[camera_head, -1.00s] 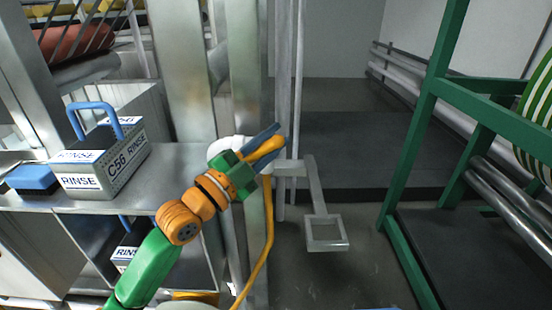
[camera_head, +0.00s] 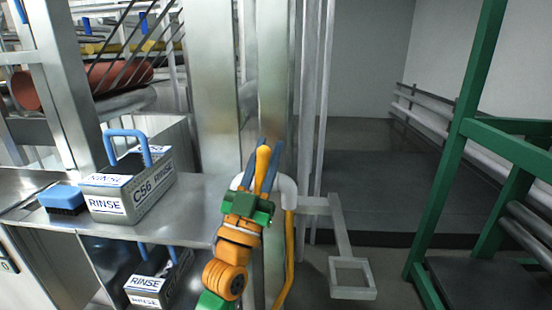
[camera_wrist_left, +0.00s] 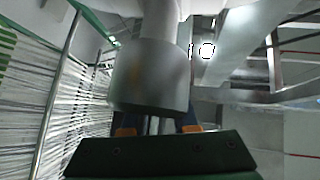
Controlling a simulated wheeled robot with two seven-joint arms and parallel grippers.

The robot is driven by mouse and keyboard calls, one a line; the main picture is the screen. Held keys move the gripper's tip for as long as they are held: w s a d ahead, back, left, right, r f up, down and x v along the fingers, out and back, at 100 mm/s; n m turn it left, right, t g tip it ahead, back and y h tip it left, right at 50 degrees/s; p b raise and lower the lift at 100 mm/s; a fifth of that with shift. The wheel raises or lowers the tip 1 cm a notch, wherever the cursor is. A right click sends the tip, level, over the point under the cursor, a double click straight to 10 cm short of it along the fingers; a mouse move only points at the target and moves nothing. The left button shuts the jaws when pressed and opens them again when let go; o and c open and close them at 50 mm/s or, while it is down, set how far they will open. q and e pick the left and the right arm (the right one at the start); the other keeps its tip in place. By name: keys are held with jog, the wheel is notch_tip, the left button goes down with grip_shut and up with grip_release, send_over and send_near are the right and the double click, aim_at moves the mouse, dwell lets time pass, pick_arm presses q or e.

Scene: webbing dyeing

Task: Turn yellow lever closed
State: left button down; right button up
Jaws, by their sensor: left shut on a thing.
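The yellow lever (camera_head: 263,163) points nearly straight up in the head view, at the white pipe fitting (camera_head: 287,190) beside the metal post. My left gripper (camera_head: 264,148) is shut on the lever, with one blue finger on each side of it. In the left wrist view a grey cylinder (camera_wrist_left: 150,80) fills the middle, just beyond my gripper's dark body, and hides most of the space between the fingers. The lever cannot be made out clearly there. My right gripper is not in view.
A yellow hose (camera_head: 289,245) hangs below the fitting. A grey bracket with a square end (camera_head: 351,277) juts out to the right. On the steel shelf (camera_head: 196,198) at left are a RINSE box (camera_head: 128,190) and a blue brush (camera_head: 62,197). A green frame (camera_head: 445,165) stands at right.

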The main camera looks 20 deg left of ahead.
pick_arm(q)
jog(key=shift+s+a+r+n+y, duration=0.15)
jog(key=shift+a+n+y, duration=0.15)
jog(key=shift+n+y, duration=0.6)
jog(key=shift+s+a+r+n+y, duration=0.15)
jog(key=shift+a+n+y, duration=0.1)
jog(key=shift+n+y, duration=0.6)
jog(key=shift+w, duration=0.1)
jog(key=c, duration=0.7)
grip_release()
jog(key=shift+w+f, duration=0.1)
